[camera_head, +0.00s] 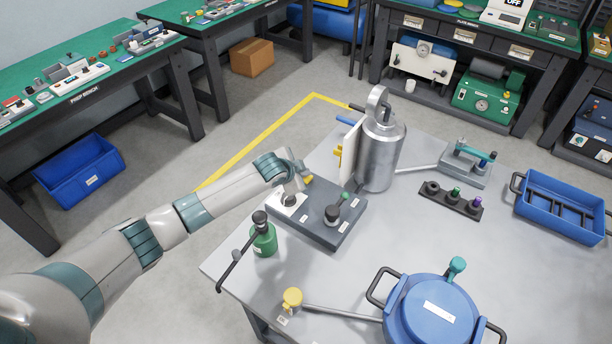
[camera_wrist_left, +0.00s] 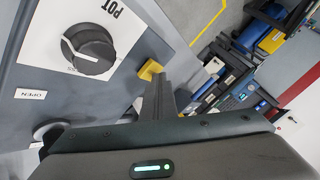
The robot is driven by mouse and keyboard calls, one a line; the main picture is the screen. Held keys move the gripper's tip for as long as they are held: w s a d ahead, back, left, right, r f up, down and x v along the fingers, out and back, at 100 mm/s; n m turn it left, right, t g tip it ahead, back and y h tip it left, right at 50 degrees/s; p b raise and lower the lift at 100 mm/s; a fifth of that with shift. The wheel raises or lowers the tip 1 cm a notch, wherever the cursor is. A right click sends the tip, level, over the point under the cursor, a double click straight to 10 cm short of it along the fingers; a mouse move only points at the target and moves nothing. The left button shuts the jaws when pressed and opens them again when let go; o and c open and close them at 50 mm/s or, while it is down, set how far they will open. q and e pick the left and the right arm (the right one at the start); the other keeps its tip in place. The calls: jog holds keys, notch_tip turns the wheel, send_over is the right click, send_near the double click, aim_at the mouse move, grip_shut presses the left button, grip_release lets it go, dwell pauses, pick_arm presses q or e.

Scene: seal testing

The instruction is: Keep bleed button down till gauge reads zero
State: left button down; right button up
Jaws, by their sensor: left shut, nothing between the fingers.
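A dark grey control block (camera_head: 318,237) sits on the light table; it has a white plate with a dark round knob (camera_head: 289,199) and a green-topped fitting (camera_head: 344,197). In the left wrist view the knob (camera_wrist_left: 88,50) is close, beside the letters POT and an OPEN label. My left gripper (camera_head: 299,181) is over the block's far left edge, shut and empty. A small yellow piece (camera_wrist_left: 150,69) shows at the end of the dark finger; I cannot tell whether it is the button or touches the finger. No readable gauge face shows on the block. My right gripper is not in view.
A metal cylinder (camera_head: 383,155) stands just behind the block. A green bottle with a black lever (camera_head: 264,240) is in front. A blue lidded pot (camera_head: 435,312), a fitting rack (camera_head: 450,200) and a blue tray (camera_head: 552,218) stand right. The table's middle is clear.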

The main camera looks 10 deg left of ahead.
pick_arm(q)
jog(key=shift+r+p, duration=0.5)
jog(key=shift+r, duration=0.15)
jog(key=shift+r+p, duration=2.4)
jog(key=shift+r, duration=0.15)
jog(key=shift+s+f, duration=0.1)
